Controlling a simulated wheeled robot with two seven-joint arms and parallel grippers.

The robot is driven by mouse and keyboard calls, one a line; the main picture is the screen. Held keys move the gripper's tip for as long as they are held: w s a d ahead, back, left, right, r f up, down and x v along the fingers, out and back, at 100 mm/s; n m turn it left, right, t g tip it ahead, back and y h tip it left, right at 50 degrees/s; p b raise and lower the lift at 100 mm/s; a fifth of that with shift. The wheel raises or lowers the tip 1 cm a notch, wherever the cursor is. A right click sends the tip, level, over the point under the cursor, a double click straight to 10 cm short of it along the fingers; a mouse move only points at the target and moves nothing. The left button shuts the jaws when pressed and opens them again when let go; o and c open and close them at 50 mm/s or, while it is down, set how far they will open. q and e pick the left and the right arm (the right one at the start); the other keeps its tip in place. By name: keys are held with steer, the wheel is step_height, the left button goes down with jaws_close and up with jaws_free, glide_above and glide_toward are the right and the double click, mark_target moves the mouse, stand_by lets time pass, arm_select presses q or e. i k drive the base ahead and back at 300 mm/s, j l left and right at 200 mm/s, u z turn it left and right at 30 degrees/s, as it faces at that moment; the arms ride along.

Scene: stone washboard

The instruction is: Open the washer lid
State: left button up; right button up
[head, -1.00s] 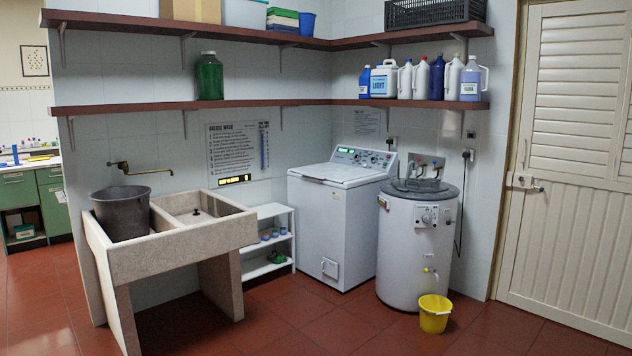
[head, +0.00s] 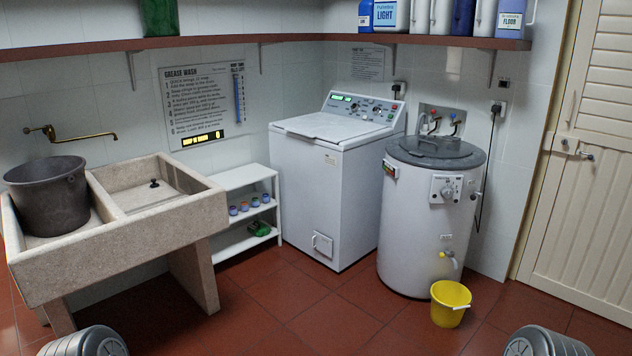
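The white washer (head: 325,190) stands against the back wall, right of the stone sink. Its flat white lid (head: 335,127) is down on top, in front of the raised control panel (head: 362,108) with a green display. Beside it on the right is a round white tub machine (head: 428,215) with a dark grey lid (head: 436,152). Rounded grey parts of my own body show at the bottom left and bottom right edges. Neither of my grippers is in view.
A yellow bucket (head: 450,303) stands on the floor before the round machine. A stone sink (head: 120,240) with a dark tub (head: 48,196) is at left. A white shelf rack (head: 243,183) stands between sink and washer. Red tiled floor (head: 310,310) before the washer is clear.

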mark_target(330, 128)
steer(key=i, duration=0.8)
steer(key=i+z, duration=0.1)
steer(key=i, duration=0.7)
steer(key=i+j, duration=0.15)
steer(key=i, duration=0.6)
steer(key=i+j+z, duration=0.1)
steer(key=i, duration=0.7)
steer(key=i+j+z, duration=0.25)
steer(key=i, duration=0.2)
steer(key=i+j+z, duration=0.1)
steer(key=i+z, duration=0.15)
steer(key=i, duration=0.15)
steer(key=i+j+z, duration=0.25)
steer(key=i+j, duration=0.05)
steer(key=i, duration=0.1)
